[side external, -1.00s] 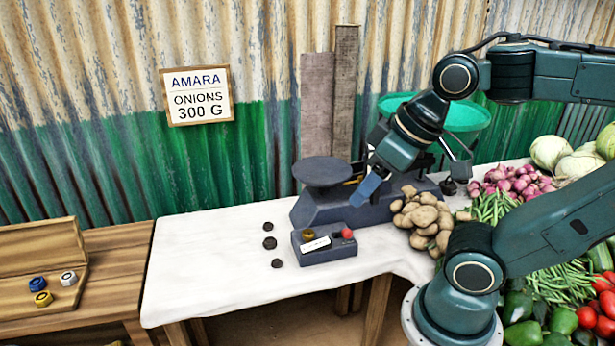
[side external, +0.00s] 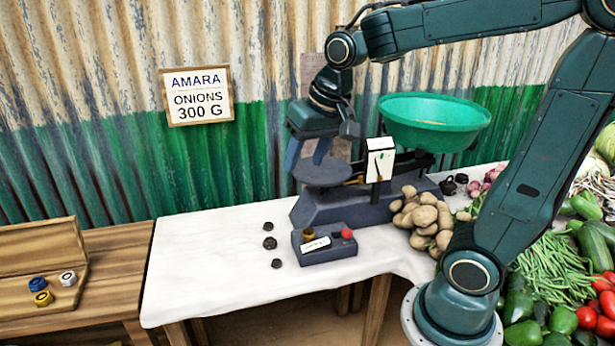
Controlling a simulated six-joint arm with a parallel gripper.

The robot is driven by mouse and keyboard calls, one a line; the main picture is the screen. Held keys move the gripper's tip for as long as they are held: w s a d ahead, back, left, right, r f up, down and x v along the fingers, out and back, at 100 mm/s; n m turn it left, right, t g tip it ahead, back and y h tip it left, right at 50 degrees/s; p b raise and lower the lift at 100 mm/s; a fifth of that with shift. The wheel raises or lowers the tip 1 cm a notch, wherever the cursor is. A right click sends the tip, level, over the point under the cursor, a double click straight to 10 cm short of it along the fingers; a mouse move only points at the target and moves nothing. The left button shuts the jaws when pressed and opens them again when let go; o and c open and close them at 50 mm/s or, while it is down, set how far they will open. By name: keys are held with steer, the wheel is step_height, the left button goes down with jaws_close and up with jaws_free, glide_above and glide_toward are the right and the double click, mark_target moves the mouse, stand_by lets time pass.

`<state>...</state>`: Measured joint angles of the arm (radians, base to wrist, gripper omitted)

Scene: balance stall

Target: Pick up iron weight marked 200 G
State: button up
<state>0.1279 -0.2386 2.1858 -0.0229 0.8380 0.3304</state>
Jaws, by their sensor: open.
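Three small dark iron weights lie on the white cloth left of the balance: a far one (side external: 268,225), a middle one (side external: 270,242) and a near one (side external: 276,263). No marking is legible, so I cannot tell which is the 200 G one. My gripper (side external: 307,158) is open, pointing down over the balance's flat plate (side external: 322,174). It appears empty, and whether its fingertips touch the plate is unclear.
The balance (side external: 365,203) carries a green pan (side external: 433,112). A box with a red button (side external: 325,246) stands in front, potatoes (side external: 424,216) to the right. A wooden tray with small pots (side external: 75,250) is at far left. The cloth's left part (side external: 205,260) is clear.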

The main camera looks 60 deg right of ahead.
steer(key=w+d+f+m, duration=0.3)
steer(key=w, duration=0.4)
steer(key=m+g, duration=0.3)
steer(key=m, duration=0.4)
glide_above(271, 239)
steer(key=shift+y, duration=0.3)
steer(key=shift+s+f, duration=0.2)
steer(key=shift+f, duration=7.6)
steer(key=shift+s+f, duration=0.2)
steer(key=shift+f, duration=7.55)
steer(key=shift+f, duration=0.1)
steer(key=shift+w+a+f, duration=0.1)
steer(key=shift+w+f, duration=0.05)
steer(key=shift+f, duration=1.1)
steer(key=shift+w+f, duration=0.15)
steer(key=shift+f, duration=1.05)
steer(key=c, duration=0.9)
